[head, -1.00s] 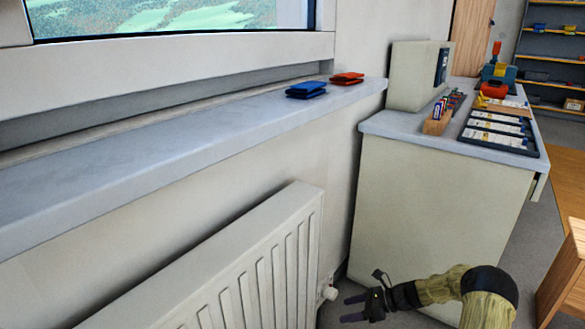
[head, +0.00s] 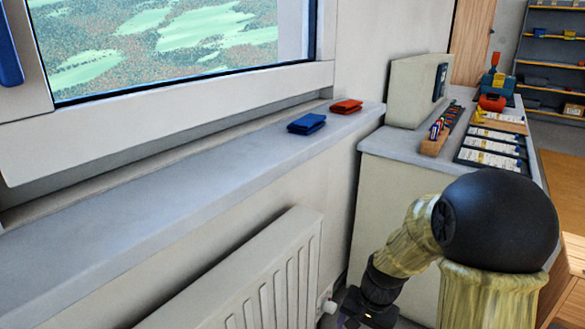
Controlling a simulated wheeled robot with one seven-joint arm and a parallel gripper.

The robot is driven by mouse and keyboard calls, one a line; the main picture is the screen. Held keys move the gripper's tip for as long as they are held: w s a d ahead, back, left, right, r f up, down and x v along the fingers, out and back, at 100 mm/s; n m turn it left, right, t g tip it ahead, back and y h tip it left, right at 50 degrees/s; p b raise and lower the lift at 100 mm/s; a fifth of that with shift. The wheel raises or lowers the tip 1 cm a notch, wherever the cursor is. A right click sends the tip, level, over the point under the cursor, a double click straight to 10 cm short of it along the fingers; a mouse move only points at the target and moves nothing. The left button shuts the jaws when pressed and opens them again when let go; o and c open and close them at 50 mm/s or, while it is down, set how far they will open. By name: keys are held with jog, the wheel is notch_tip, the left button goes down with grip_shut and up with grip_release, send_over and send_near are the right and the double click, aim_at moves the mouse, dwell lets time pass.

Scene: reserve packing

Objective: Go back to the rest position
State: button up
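My arm is in the lower right of the head view, bent over in front of the cabinet. My gripper (head: 350,318) is at the bottom edge of the picture, beside the radiator valve and pointing down. Its fingers are mostly cut off or hidden, so I cannot tell whether it is open or shut, or whether it holds anything.
A blue folded item (head: 306,124) and a red one (head: 346,106) lie on the windowsill (head: 200,178). The radiator (head: 262,272) is below it. The cabinet (head: 376,205) carries a tray (head: 490,160), a wooden holder (head: 434,144) and a grey box (head: 413,92). Shelves (head: 551,62) stand behind.

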jog(key=s+r+n+t+h+p, duration=0.2)
jog(key=s+r+n+p, duration=0.2)
jog(key=s+r+n, duration=0.35)
notch_tip(320, 180, up, 38)
jog(key=m+p, duration=0.1)
jog(key=p, duration=3.5)
jog(key=shift+s+d+m, duration=0.15)
jog(key=shift+s+m, duration=0.2)
